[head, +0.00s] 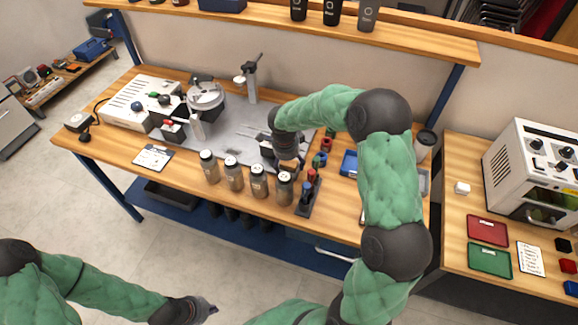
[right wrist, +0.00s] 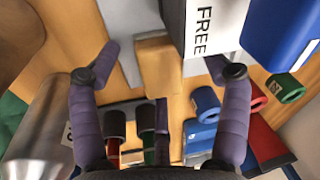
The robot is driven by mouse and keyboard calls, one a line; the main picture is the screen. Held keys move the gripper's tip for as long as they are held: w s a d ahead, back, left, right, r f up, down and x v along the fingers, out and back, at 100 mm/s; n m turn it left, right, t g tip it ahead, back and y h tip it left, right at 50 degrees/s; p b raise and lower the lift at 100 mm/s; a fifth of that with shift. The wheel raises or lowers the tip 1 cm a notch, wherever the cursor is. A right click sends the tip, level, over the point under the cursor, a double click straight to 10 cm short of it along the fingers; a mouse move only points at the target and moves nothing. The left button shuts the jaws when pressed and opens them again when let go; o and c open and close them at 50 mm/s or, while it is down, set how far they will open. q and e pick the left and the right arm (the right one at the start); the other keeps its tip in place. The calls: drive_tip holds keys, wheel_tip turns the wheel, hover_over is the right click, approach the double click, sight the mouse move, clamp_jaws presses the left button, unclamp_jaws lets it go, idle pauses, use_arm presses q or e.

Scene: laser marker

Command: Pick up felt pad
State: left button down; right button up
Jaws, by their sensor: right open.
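A small tan block (right wrist: 158,64), which looks like the felt pad, lies between the fingertips of my right gripper (right wrist: 166,68) in the right wrist view. The fingers are apart, with space on both sides of the block. In the head view my right gripper (head: 289,158) is low over the workbench, behind the row of bottles, and largely hides the block. My left gripper (head: 208,308) is at the bottom, away from the bench; its fingers are too small to judge.
Several grey bottles (head: 233,174) stand along the bench front. A dark rack (head: 308,196) with coloured pieces is right of them. In the wrist view a white box marked FREE (right wrist: 208,35) and a blue tube (right wrist: 207,103) are close to the right finger.

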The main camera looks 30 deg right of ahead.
sight(289, 163)
drive_tip(key=c, duration=1.2)
wheel_tip(289, 163, up, 10)
drive_tip(key=p, duration=0.2)
drive_tip(key=shift+r+p, duration=0.1)
drive_tip(key=shift+p, duration=0.3)
